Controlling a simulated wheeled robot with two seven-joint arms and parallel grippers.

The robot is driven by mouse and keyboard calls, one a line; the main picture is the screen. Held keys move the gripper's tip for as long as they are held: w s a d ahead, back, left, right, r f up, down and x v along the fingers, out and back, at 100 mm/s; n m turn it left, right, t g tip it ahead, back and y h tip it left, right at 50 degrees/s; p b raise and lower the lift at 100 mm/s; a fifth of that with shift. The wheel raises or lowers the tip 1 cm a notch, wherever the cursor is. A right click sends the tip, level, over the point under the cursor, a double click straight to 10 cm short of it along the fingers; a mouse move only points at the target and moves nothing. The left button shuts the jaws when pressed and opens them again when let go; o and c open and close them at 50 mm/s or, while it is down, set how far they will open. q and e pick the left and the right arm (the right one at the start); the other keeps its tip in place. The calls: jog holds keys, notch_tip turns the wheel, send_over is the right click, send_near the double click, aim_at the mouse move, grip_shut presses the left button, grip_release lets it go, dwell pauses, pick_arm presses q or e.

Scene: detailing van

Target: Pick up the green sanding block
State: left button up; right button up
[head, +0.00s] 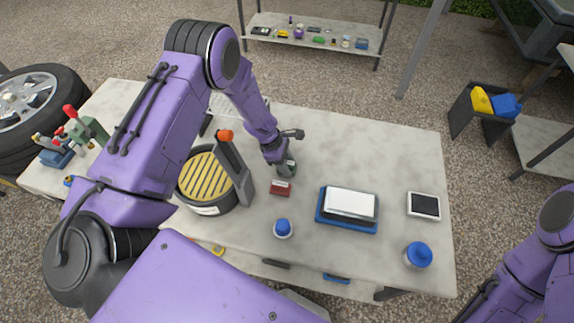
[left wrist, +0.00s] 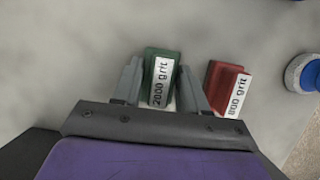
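The green sanding block (left wrist: 163,60), labelled 2000 grit, lies between the two fingers of my left gripper (left wrist: 160,78) in the left wrist view. The fingers are close in against its sides, and the gripper looks shut on it. In the head view the block (head: 291,169) shows partly below my left gripper (head: 283,165), at or very near the table top. A red block (head: 281,187) labelled 800 grit sits just beside it, apart from the fingers; it also shows in the left wrist view (left wrist: 226,88). My right gripper is out of view.
A round tub with a yellow grille (head: 207,178) stands left of the gripper.

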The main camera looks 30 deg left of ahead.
pick_arm(q)
jog(key=shift+w+a+f, duration=0.1)
jog(key=shift+f, duration=0.05)
jog(key=shift+c, duration=0.2)
jog(key=shift+w, duration=0.1)
jog(key=shift+w+r, duration=0.1)
jog(key=shift+r, duration=0.1)
notch_tip(320, 180, up, 9)
jog(key=shift+f+b, duration=0.1)
jog(key=shift+b, duration=0.6)
jog(key=shift+r, duration=0.35)
